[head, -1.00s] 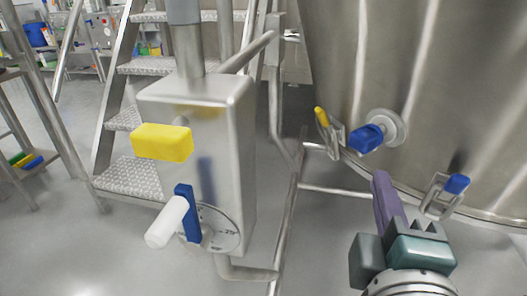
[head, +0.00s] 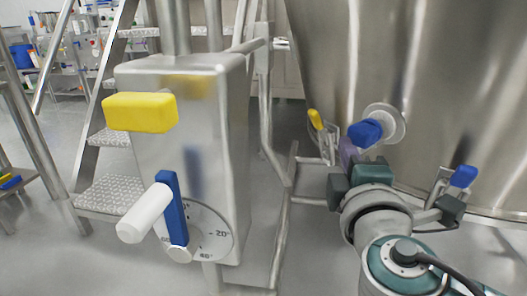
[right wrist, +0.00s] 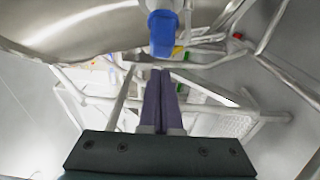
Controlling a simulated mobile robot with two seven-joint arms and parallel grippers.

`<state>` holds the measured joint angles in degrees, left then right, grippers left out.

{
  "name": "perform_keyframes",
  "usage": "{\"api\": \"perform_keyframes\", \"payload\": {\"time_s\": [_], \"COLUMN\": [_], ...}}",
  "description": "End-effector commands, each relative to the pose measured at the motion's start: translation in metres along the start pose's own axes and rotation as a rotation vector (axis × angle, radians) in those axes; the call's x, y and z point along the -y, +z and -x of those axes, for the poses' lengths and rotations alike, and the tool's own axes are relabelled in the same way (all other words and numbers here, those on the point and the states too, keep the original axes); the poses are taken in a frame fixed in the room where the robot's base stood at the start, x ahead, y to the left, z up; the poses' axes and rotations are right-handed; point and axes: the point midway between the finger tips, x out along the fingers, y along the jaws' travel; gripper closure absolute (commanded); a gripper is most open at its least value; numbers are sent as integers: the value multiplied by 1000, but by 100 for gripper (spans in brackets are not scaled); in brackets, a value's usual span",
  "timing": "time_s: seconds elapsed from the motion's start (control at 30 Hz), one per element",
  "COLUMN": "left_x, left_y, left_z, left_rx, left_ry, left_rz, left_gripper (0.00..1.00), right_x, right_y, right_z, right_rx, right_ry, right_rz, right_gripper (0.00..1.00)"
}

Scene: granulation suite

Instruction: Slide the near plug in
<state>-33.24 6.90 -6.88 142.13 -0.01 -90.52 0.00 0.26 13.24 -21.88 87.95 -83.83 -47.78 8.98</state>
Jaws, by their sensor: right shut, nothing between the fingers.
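A blue knob-like plug (head: 365,132) sticks out of a round metal collar (head: 392,122) on the tank wall. It also shows in the right wrist view (right wrist: 162,34), just beyond and above my fingertips. My right gripper (head: 348,150) is just below and left of it in the head view, its purple fingers mostly hidden behind its own body. In the right wrist view the gripper's fingers (right wrist: 160,76) are together and empty, and appear apart from the blue plug. Which part is the near plug is not certain. My left gripper is not in view.
A yellow-handled latch (head: 315,120) and a blue-tipped latch (head: 463,176) flank the plug. A steel box (head: 225,130) at left carries a yellow block (head: 140,112), a blue lever (head: 172,208) with a white handle (head: 145,213), and a dial. Steps and pipes stand behind it.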

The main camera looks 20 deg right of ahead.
Motion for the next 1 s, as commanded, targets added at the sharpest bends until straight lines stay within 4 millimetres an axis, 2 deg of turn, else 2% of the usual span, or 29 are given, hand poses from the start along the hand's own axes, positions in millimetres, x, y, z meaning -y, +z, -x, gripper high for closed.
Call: {"api": "perform_keyframes", "payload": {"time_s": [0.2, 0.6, 0.87, 1.0], "left_x": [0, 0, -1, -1], "left_y": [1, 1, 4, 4], "left_z": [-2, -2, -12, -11], "left_rx": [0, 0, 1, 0], "left_ry": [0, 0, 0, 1], "left_rz": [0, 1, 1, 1], "left_gripper": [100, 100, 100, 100], "right_x": [0, 0, 2, 0], "right_y": [12, 15, 39, 42], "right_z": [-12, -14, -38, -40], "right_rx": [0, 1, 3, 3], "right_ry": [-1, 0, 1, 0], "right_rz": [-1, 0, 1, 1], "right_gripper": [100, 100, 100, 100]}}
